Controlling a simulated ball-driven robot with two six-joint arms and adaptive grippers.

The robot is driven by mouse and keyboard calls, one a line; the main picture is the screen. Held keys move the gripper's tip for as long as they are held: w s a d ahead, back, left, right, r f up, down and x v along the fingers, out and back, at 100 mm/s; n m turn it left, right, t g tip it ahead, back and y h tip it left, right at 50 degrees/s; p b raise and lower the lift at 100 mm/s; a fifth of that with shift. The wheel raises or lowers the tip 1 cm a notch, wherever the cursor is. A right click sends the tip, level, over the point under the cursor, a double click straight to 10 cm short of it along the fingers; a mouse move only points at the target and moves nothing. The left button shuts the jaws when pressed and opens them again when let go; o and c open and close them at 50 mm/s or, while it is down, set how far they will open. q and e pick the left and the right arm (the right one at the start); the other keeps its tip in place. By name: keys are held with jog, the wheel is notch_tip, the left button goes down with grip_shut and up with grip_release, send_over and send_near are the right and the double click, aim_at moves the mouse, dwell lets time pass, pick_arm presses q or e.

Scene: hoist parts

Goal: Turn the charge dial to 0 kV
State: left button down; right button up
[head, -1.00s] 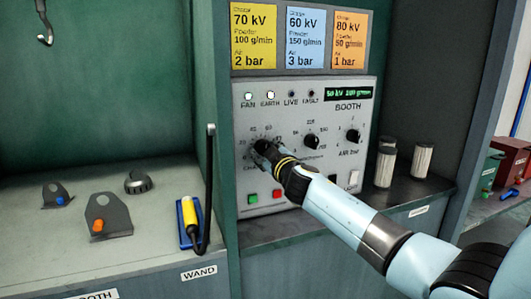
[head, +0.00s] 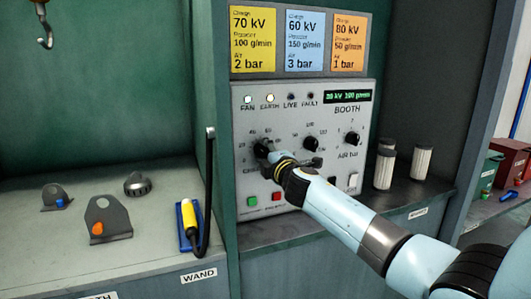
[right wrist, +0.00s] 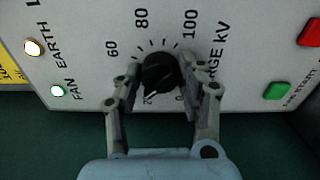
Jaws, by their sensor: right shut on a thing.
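The charge dial (head: 261,148) is a black knob at the left of the booth panel (head: 240,180). In the right wrist view the dial (right wrist: 160,72) sits between the two fingers of my right gripper (right wrist: 163,88), which is shut on it. The scale marks 60, 80 and 100 show around it, with a 0 at the lower right; other marks are hidden by the fingers. The gripper also shows in the head view (head: 270,153). The green display (head: 348,97) seems to read about 20 kV, though its digits are small. My left gripper is not in view.
Two more dials (head: 311,143) (head: 352,138) sit to the right on the panel. Green (head: 252,201) and red (head: 277,197) buttons lie below the charge dial. The yellow wand (head: 190,215) stands at left. White cylinders (head: 421,161) stand right of the panel.

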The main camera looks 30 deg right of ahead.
jog(key=n+p, duration=0.1)
jog(key=n, duration=0.6)
jog(key=shift+a, duration=0.1)
jog(key=n, duration=0.4)
jog(key=shift+n+p, duration=0.35)
jog(key=shift+n, duration=1.65)
jog(key=shift+f, duration=0.1)
jog(key=o, duration=0.9)
jog(key=shift+o, duration=1.2)
jog(key=v, duration=1.2)
